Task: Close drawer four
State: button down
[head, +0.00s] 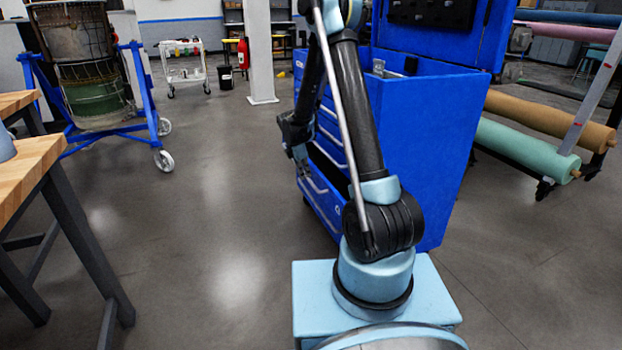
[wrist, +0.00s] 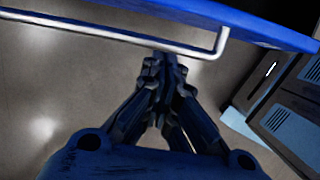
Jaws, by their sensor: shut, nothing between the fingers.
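The blue tool cabinet (head: 425,150) stands in the middle of the head view, its drawer fronts facing left. A lower drawer (head: 318,190) looks pulled out, with a dark gap above it; no drawer number is readable. My gripper (head: 300,160) is at the cabinet's drawer side and partly hides the fronts. In the wrist view my gripper (wrist: 163,65) is shut and empty. Its fingertips are close to a silver bar handle (wrist: 110,32) on a blue drawer edge (wrist: 235,20). I cannot tell whether they touch.
A wooden workbench (head: 30,160) stands at the left. A blue wheeled stand (head: 140,100) holds a turbine part behind it. Fabric rolls (head: 530,150) lie on a rack to the right. The floor (head: 220,200) left of the cabinet is clear.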

jog(key=w+v, duration=0.1)
jog(key=v, duration=0.6)
jog(key=h, duration=0.2)
send_near(316, 190)
jog(key=shift+t, duration=0.3)
jog(key=x, duration=0.2)
jog(key=d+x, duration=0.1)
jog(key=x, duration=0.3)
jog(key=shift+s+d, duration=0.1)
jog(key=shift+d, duration=0.8)
